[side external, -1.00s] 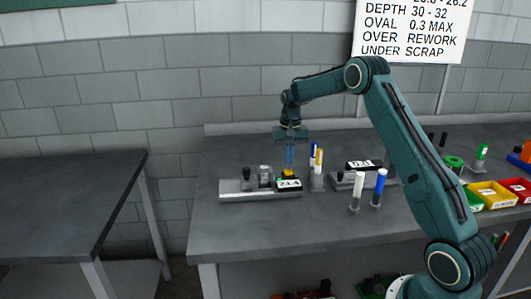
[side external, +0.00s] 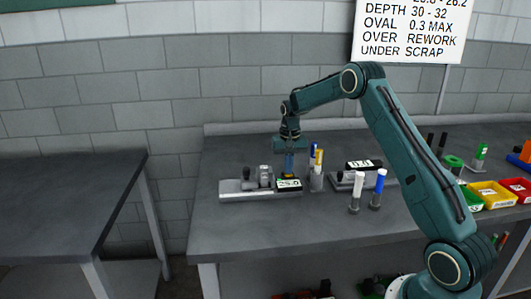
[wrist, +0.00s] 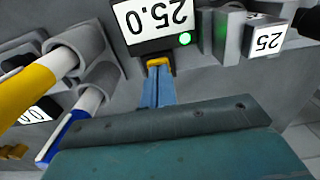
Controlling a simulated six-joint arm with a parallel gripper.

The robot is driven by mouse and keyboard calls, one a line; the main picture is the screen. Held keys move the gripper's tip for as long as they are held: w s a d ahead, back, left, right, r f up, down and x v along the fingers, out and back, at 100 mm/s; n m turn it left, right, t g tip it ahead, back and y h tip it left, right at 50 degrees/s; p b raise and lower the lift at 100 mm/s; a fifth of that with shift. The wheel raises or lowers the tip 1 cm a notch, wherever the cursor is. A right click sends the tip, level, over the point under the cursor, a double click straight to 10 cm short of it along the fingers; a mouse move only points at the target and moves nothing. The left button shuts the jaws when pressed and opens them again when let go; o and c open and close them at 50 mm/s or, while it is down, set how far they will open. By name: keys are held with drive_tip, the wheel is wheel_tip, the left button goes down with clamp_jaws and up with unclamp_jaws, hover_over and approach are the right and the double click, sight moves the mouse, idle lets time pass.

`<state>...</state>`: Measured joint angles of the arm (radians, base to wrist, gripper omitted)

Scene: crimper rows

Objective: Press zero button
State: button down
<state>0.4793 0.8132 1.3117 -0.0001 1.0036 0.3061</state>
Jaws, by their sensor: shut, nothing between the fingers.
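A small yellow button (wrist: 160,63) sits just below a display (wrist: 155,22) in the wrist view. The display reads 25.0, upside down in that view, and a green light (wrist: 185,39) is lit beside the digits. In the side external view the display (side external: 289,185) is at the right end of a grey fixture (side external: 247,195). My gripper (wrist: 157,76) has its blue fingers shut with nothing between them. The fingertips are at the button and appear to touch it. In the side external view my gripper (side external: 288,173) points straight down there and largely hides the button.
A block marked 25 (wrist: 266,39) stands beside the display. Holders with a yellow marker (side external: 319,158) and a blue-capped marker (side external: 381,181) stand to the right. A second display (side external: 364,165) is behind them. The front of the bench (side external: 300,230) is clear.

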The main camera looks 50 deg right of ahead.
drive_tip(key=shift+s+a+f, duration=0.1)
drive_tip(key=shift+s+f, duration=0.1)
drive_tip(key=shift+f, duration=0.3)
wheel_tip(320, 180, up, 15)
drive_tip(key=shift+w, duration=0.2)
idle(0.3)
